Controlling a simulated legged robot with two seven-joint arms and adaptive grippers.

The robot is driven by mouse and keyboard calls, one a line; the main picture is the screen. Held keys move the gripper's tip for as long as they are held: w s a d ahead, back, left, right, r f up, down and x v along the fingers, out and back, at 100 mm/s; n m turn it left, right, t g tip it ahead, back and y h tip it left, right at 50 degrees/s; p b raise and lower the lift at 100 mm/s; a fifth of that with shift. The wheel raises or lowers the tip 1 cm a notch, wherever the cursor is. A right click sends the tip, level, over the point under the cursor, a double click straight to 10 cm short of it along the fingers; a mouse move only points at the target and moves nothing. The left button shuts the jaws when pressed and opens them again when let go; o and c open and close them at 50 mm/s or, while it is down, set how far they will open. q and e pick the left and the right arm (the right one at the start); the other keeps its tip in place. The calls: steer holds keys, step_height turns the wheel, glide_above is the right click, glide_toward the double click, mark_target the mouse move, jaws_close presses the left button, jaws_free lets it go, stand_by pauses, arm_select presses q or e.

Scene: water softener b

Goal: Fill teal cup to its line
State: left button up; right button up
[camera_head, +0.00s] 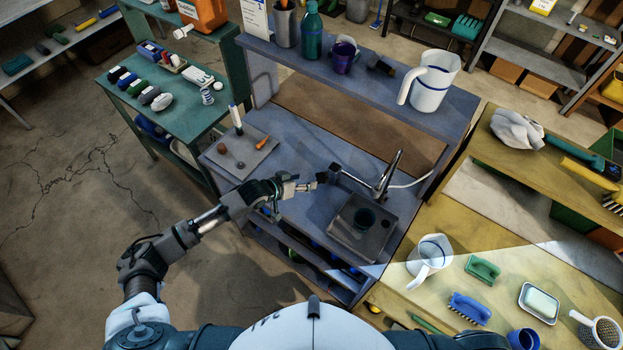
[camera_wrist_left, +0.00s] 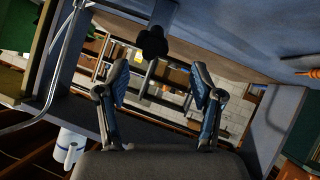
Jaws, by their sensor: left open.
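The teal cup (camera_head: 365,218) stands in a dark grey basin (camera_head: 345,240) at the right of the blue-grey bench. A metal tap (camera_head: 388,172) rises behind the basin, and a pipe runs left from it to a black knob (camera_head: 322,177). I cannot see the cup's line or its water level. My left gripper (camera_head: 305,185) is just left of the knob. In the left wrist view my left gripper (camera_wrist_left: 159,72) is open and empty, with the black knob (camera_wrist_left: 152,42) beyond and between its fingertips, seemingly apart from them. My right gripper is not in view.
A shelf (camera_head: 400,92) behind holds a white jug (camera_head: 432,80), a teal bottle (camera_head: 311,32) and a purple cup (camera_head: 343,57). A tray (camera_head: 240,155) with small items lies left.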

mark_target(320, 178)
arm_select(q)
steer(key=x, duration=0.3)
steer(key=shift+d+r, duration=0.1)
steer(key=shift+d, duration=0.15)
steer(key=b+x, duration=0.4)
steer(key=x, duration=0.1)
steer(key=shift+s+d+b, duration=0.35)
steer(key=shift+s+d, duration=0.05)
steer(key=shift+r, duration=0.2)
steer(key=shift+c, duration=1.2)
steer(key=shift+a+r, duration=0.1)
steer(key=shift+a, duration=0.15)
steer(key=c, duration=0.4)
steer(key=shift+w+a, duration=0.1)
steer(key=shift+a, duration=0.15)
steer(key=shift+c, duration=0.4)
steer(key=shift+a, duration=0.2)
steer(key=shift+d+r, duration=0.1)
steer(key=shift+d, duration=0.1)
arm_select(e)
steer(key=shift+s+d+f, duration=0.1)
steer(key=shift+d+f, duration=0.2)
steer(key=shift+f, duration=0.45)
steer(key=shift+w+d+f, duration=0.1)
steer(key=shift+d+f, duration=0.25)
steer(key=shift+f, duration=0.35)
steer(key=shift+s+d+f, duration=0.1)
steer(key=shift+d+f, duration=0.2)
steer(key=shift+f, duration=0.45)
